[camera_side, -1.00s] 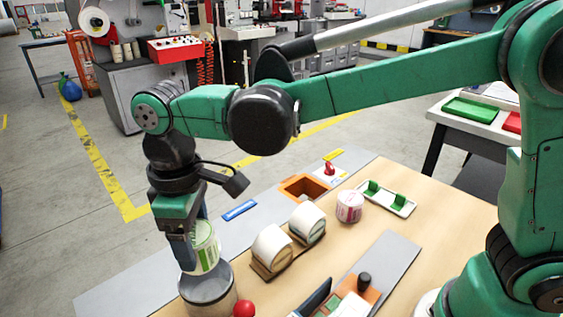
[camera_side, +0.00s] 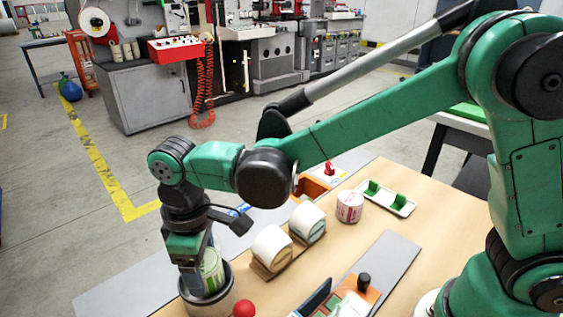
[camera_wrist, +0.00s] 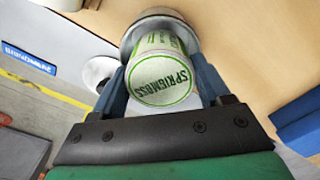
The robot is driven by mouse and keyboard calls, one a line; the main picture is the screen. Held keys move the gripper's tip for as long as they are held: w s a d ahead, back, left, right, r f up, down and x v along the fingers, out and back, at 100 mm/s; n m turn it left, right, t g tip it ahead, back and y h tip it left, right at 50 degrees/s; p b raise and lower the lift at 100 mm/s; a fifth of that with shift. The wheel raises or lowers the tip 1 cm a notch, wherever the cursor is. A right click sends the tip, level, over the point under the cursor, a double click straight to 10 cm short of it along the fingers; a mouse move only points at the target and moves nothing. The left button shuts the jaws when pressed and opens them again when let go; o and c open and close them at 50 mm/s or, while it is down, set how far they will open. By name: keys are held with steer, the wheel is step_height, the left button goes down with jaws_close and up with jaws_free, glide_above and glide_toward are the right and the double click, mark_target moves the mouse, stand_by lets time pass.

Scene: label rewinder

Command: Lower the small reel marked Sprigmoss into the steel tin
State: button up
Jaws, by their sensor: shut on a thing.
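The small white reel with green print (camera_side: 211,270) is between the fingers of my gripper (camera_side: 202,278). In the wrist view the reel (camera_wrist: 163,82) shows the word SPRIGMOSS in a green ring on its end, and the blue fingers of my gripper (camera_wrist: 160,88) press on its two sides. The steel tin (camera_side: 208,306) stands at the table's front left. The reel's lower part is inside the tin's mouth, hidden by the rim. In the wrist view the tin's rim (camera_wrist: 187,22) shows beyond the reel. I cannot see whether the reel touches the tin's floor.
A red ball-shaped knob (camera_side: 244,309) is close to the tin's right. Two white rolls (camera_side: 271,248) sit on a wooden cradle behind it. A pink-marked reel (camera_side: 350,206) and a white tray with green holders (camera_side: 388,198) stand farther back. A grey plate (camera_side: 388,262) lies at right.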

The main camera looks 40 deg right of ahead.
steer(key=o, duration=0.8)
steer(key=shift+o, duration=0.2)
steer(key=shift+r, duration=0.1)
step_height(320, 180, up, 5)
steer(key=shift+r, duration=0.2)
steer(key=s+d+m+t, duration=0.2)
steer(key=d+m+t, duration=0.1)
steer(key=d, duration=0.7)
steer(key=s+d+m+t, duration=0.2)
steer(key=d+m+t, duration=0.2)
steer(key=d, duration=0.6)
steer(key=shift+s+r+m, duration=0.4)
steer(key=shift+m, duration=0.6)
